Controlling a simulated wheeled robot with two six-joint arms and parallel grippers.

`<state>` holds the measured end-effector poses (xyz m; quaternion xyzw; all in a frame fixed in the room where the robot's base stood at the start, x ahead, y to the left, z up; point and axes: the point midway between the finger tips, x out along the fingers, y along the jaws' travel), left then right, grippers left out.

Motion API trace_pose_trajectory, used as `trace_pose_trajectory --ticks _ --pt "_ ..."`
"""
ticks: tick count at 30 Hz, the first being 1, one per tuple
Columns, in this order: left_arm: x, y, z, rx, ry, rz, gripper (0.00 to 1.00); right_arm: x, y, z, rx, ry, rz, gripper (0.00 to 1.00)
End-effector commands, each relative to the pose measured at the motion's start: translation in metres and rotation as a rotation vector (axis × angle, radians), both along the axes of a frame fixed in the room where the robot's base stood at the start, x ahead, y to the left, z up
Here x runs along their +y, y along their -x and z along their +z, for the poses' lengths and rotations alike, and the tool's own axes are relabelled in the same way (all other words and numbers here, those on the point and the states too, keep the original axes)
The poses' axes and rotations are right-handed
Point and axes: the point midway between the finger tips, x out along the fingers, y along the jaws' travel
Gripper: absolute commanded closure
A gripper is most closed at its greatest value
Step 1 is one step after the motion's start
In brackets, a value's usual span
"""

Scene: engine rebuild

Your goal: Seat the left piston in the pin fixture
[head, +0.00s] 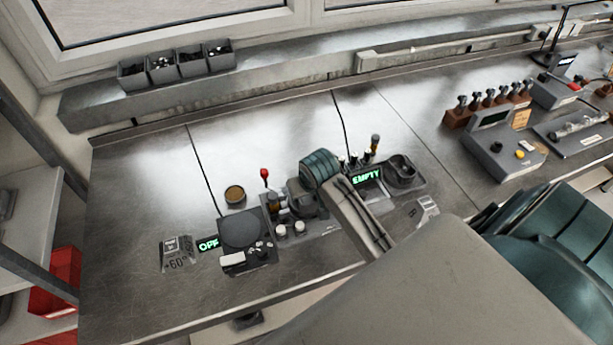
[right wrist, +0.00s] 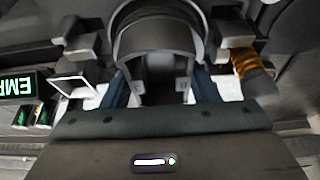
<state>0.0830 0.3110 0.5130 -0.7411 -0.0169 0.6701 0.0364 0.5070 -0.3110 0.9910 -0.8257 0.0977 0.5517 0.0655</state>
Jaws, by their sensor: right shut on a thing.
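My right gripper (right wrist: 160,92) is shut on a dark grey piston (right wrist: 160,42), with a blue finger on each side of its skirt. In the head view my right gripper (head: 312,180) is over a dark fixture (head: 305,204) in the middle of the bench and hides most of the piston. Grey blocks (right wrist: 222,38) stand close on both sides of the piston in the right wrist view. I cannot tell whether the piston touches the fixture or sits fully in it. A green EMPTY display (head: 366,175) is beside the gripper. My left gripper is not in view.
A hot plate (head: 241,229) with an OFF display (head: 208,244) and a brown-topped tin (head: 235,194) are to the left. A dark round holder (head: 400,170) stands right of the display. An amber-banded bottle (right wrist: 244,62) is close to the gripper.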

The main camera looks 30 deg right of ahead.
Motion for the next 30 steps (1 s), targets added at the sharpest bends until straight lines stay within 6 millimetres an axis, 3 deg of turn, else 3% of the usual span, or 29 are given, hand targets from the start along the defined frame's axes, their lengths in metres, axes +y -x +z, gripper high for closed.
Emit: trace_pose_trajectory --ticks 30 --pt "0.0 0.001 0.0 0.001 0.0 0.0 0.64 0.0 0.0 -0.011 -0.002 0.0 0.0 0.82"
